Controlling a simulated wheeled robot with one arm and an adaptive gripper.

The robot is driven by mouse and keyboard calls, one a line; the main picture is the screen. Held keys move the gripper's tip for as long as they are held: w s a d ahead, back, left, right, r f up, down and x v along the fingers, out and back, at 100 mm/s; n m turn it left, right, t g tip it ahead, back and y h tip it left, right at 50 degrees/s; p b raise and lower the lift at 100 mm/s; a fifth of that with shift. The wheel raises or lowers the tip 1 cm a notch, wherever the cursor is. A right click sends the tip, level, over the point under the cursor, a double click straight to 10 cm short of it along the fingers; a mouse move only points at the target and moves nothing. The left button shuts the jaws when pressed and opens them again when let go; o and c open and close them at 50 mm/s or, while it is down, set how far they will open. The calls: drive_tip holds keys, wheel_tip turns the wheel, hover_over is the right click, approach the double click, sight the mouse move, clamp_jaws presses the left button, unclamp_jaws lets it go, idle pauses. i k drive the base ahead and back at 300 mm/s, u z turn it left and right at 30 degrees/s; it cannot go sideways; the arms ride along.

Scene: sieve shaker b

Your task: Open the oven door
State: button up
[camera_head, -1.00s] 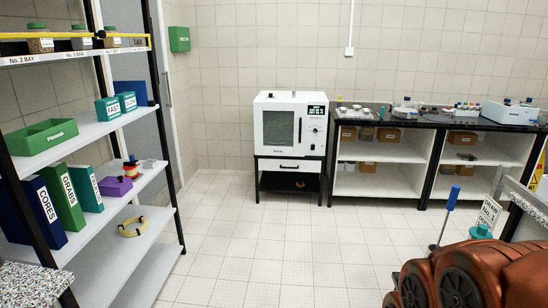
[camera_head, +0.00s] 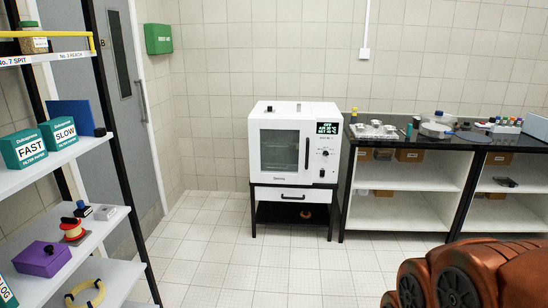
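The oven (camera_head: 293,143) is a white box with a dark lit display and a knob on its right side, on a black stand against the tiled back wall. Its door (camera_head: 279,150) has a dark window and is shut. A dark vertical handle (camera_head: 307,153) runs along the door's right edge. The oven is still some distance ahead of me. My gripper is not in view; only orange-brown parts of my own arm show at the lower right.
A shelf rack (camera_head: 70,161) with boxes stands close on the left. A black-topped bench (camera_head: 401,138) with small items and open shelves adjoins the oven on the right. The tiled floor (camera_head: 240,272) ahead is clear. A grey door (camera_head: 131,110) is at the back left.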

sight(307, 126)
drive_tip(key=i, duration=2.8)
drive_tip(key=u, duration=1.45)
